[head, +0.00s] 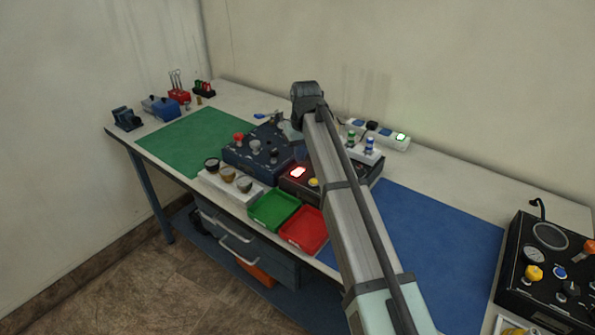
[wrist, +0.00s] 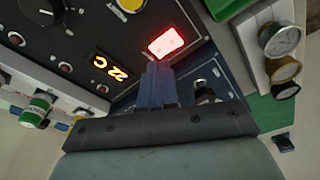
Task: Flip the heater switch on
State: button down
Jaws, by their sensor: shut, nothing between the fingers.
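A square switch glowing bright red (wrist: 166,42) sits on the black front panel of the control box (wrist: 85,35). It also shows lit in the head view (head: 298,172), near the left end of the dark box (head: 330,192). I take it for the heater switch; no label is readable. My gripper (wrist: 158,66) is shut and empty, its blue fingers pointing at the panel just below the switch in the wrist view. I cannot tell whether the tips touch the panel. In the head view my arm covers part of the box.
A yellow knob (head: 313,182) and an orange display reading 22 C (wrist: 108,67) are on the same box. A blue box with knobs (head: 245,160) stands to its left. A green tray (head: 252,218) and a red tray (head: 290,241) lie in front. A power strip (head: 392,143) is behind.

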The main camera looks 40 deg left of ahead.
aim_at(300, 169)
jog(key=shift+r, duration=1.95)
